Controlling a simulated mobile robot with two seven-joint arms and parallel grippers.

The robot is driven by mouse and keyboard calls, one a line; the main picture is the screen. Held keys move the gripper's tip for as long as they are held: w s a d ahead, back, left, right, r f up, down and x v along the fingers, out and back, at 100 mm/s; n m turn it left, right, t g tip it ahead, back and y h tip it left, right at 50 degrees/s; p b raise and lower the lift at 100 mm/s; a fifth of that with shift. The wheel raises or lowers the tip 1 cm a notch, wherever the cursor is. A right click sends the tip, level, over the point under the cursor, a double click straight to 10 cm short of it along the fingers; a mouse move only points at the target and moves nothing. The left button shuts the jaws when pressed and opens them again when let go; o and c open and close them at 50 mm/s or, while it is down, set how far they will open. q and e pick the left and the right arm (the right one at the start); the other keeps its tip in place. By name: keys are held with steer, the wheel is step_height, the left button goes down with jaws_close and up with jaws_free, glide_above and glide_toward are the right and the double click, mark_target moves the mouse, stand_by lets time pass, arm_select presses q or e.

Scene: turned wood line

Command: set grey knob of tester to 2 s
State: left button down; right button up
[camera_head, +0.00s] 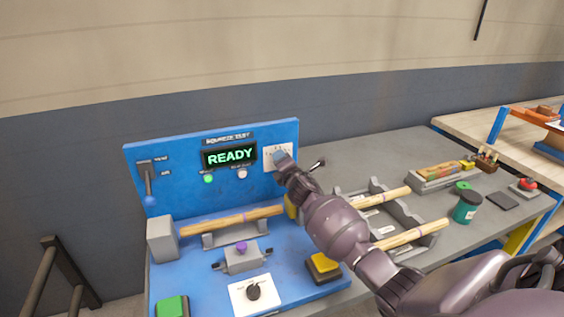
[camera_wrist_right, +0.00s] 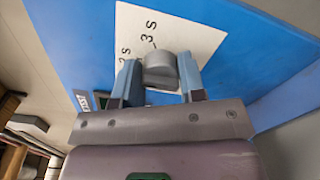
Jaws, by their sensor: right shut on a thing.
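The blue tester (camera_head: 190,180) stands on the grey bench, its display (camera_head: 230,156) reading READY. The grey knob (camera_wrist_right: 160,68) sits on a white dial plate (camera_wrist_right: 190,35) at the panel's upper right. In the right wrist view, my right gripper (camera_wrist_right: 159,82) has one finger on each side of the knob and is shut on it. The plate shows the marks 2 s and 3 s; the knob's pointer cannot be made out. In the head view, my right gripper (camera_head: 282,162) largely hides the knob. My left gripper is not in view.
A wooden rod (camera_head: 232,221) lies across the tester above a purple-topped clamp (camera_head: 242,257). A black knob (camera_head: 253,291), a green button (camera_head: 172,306) and a yellow button (camera_head: 323,266) are in front. A lever (camera_head: 149,190) is at left. More rods (camera_head: 410,234) lie right of my arm.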

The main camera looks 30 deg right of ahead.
stand_by(0.3)
steer(key=o, duration=0.9)
steer(key=shift+s, duration=0.15)
steer(key=v, duration=0.9)
steer(key=shift+s+p, duration=0.15)
steer(key=shift+p, duration=0.15)
steer(key=shift+s+a, duration=0.15)
steer(key=shift+s, duration=0.5)
steer(key=shift+f, duration=0.1)
